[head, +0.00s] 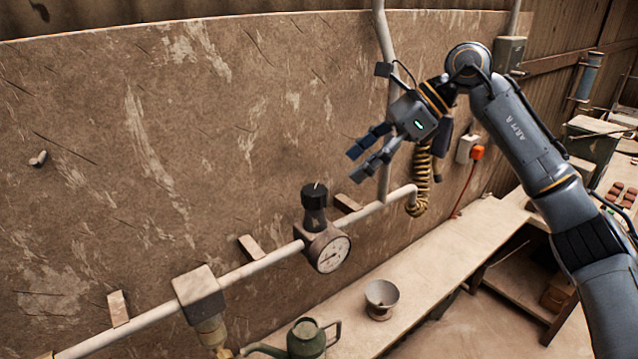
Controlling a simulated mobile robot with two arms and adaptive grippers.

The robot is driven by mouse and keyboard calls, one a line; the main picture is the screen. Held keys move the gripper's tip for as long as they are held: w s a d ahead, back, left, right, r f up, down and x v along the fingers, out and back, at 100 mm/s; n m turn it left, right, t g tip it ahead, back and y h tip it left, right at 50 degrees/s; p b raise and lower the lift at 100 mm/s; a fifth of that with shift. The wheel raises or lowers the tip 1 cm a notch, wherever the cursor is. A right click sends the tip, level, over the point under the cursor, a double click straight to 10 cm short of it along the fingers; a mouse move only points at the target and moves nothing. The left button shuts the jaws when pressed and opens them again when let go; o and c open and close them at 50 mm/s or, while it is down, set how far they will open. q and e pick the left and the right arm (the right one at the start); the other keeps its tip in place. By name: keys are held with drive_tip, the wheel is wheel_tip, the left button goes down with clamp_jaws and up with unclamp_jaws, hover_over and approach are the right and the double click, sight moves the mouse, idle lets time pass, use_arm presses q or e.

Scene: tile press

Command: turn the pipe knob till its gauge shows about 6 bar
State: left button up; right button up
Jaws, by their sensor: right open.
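The black pipe knob (314,195) stands upright on top of a dark valve body on the wall pipe. The round white gauge (332,254) sits on the front of that valve body. Its dial is too small to read the pressure. My right gripper (357,165) is open and empty, up and to the right of the knob and apart from it. Its fingers point down and to the left. My left gripper is not in view.
A pale pipe (262,263) runs along the wall, with a vertical branch near my right gripper. A bench (440,258) below carries a bowl (381,297). A green watering can (306,340) stands at the bottom. The wall left of the knob is mostly clear.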

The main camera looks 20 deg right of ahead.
sight(318, 189)
drive_tip(key=a+f, duration=0.1)
drive_tip(key=a, duration=0.1)
drive_tip(key=w+a+f+p, duration=0.1)
drive_tip(key=a, duration=0.1)
drive_tip(key=shift+f, duration=0.2)
drive_tip(key=p+x, duration=0.2)
drive_tip(key=x, duration=0.2)
drive_tip(key=shift+a, duration=0.25)
drive_tip(key=shift+a+f, duration=0.1)
drive_tip(key=shift+f, duration=0.2)
drive_tip(key=shift+w+f, duration=0.1)
drive_tip(key=shift+f, duration=0.1)
drive_tip(key=shift+a, duration=0.1)
drive_tip(key=c, duration=1)
drive_tip(key=shift+c, duration=0.8)
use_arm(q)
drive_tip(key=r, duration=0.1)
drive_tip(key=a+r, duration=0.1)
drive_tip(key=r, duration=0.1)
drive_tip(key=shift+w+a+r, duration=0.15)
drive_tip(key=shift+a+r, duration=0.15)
